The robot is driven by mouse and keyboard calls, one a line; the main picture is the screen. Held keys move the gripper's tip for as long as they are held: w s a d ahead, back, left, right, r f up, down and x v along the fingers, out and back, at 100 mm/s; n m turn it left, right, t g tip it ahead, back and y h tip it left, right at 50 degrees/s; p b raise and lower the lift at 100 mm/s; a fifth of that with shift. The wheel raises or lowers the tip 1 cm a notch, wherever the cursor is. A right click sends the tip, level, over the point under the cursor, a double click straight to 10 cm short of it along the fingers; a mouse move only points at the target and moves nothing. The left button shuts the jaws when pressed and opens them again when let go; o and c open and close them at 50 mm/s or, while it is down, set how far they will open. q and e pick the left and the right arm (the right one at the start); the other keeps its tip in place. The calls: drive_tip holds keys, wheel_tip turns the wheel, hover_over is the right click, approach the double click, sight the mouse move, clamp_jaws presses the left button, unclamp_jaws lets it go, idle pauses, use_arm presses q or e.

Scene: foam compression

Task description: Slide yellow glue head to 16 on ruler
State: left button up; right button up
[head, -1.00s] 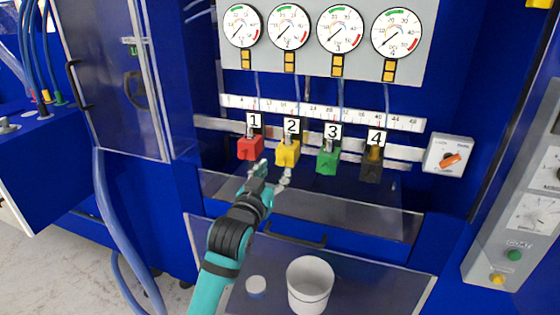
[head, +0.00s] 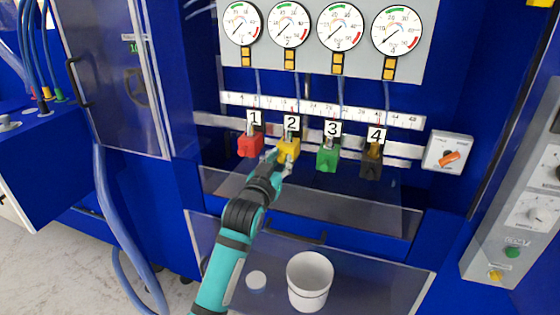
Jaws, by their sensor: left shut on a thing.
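The yellow glue head (head: 289,148), labelled 2, hangs on the metal rail below the ruler (head: 322,109). It stands between the red head (head: 250,145), labelled 1, and the green head (head: 327,158), labelled 3. My left gripper (head: 279,160) is at the lower part of the yellow head, shut on it, with fingers at its left and lower right sides. The ruler marks right above the yellow head are too small to read surely, and label 2 covers part of that area. My right gripper is not in view.
A black head (head: 372,161), labelled 4, hangs right of the green one. A clear panel (head: 310,205) lies below the heads. A dial box (head: 447,151) is at the rail's right end.

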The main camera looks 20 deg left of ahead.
use_arm(q)
clamp_jaws()
drive_tip(key=a+p, duration=0.1)
drive_tip(key=a, duration=0.1)
drive_tip(key=shift+a, duration=0.35)
drive_tip(key=o, duration=0.9)
unclamp_jaws()
drive_tip(key=s, duration=1.2)
drive_tip(key=shift+a, duration=0.15)
